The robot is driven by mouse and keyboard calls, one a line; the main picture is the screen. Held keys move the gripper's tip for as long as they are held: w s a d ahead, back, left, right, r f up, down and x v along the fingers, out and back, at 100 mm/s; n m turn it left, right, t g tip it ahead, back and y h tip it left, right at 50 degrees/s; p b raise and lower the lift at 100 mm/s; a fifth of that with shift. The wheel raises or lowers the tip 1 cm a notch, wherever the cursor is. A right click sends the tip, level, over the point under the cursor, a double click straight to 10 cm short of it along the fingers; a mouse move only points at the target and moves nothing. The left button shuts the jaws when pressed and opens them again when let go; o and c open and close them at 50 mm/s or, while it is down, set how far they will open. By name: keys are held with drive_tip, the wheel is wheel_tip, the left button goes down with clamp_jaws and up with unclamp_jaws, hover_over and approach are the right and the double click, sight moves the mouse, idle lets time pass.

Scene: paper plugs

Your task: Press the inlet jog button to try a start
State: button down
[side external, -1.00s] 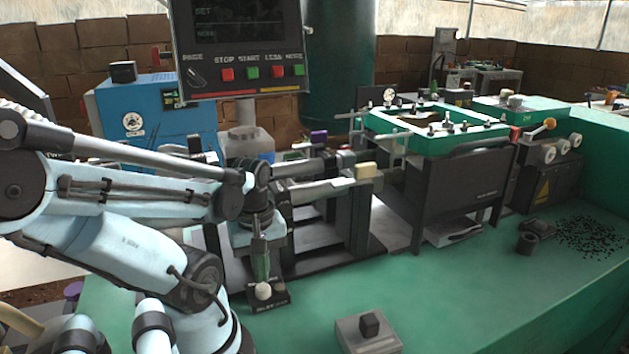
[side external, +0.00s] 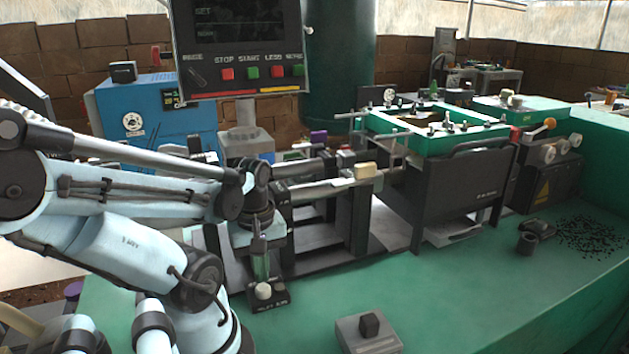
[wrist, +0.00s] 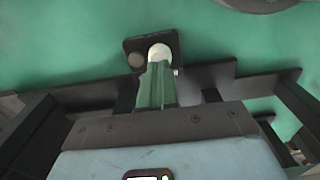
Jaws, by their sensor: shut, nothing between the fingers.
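A small black button box (side external: 266,298) stands on the green bench beneath my gripper. It has a pale round button (side external: 263,290), and a second, duller button (wrist: 136,60) beside it in the wrist view. The lettering on the box is too small to read. My gripper (side external: 261,279) points down with its green fingers shut and empty. The fingertips are right at the pale button, which also shows in the wrist view (wrist: 159,51) just past the tips. I cannot tell whether they touch it or whether it is pressed down.
A grey box with a black knob (side external: 369,325) stands on the front of the bench. A dark metal frame (side external: 330,255) is close behind my gripper. A control panel (side external: 240,45) with red and green buttons stands at the back.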

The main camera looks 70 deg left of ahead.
drive_tip(key=shift+f, duration=0.1)
drive_tip(key=shift+f, duration=1.05)
idle(0.6)
drive_tip(key=shift+r, duration=1.15)
drive_tip(key=shift+r, duration=0.1)
drive_tip(key=shift+r, duration=1.4)
